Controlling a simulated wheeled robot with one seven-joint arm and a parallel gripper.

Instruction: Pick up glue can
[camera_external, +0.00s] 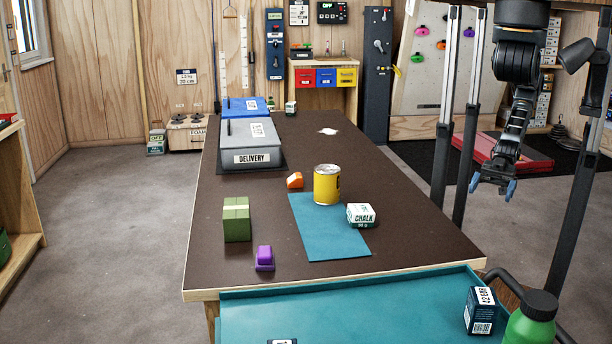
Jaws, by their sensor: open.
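A yellow can (325,188) with a pale lid and dark marking on its right side stands upright on the dark table, at the far end of a blue mat (322,243). It is the only can-shaped thing on the table; its label is too small to read as glue. My gripper (494,186) hangs at the right, pointing down, well to the right of the can and apart from it. Its blue-tipped fingers are open with nothing between them.
A chalk box (361,214) sits close to the can's right. A green box (237,219) and purple block (264,258) lie nearer. A grey delivery box (250,143) stands behind. Dark posts (443,120) rise near my arm.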

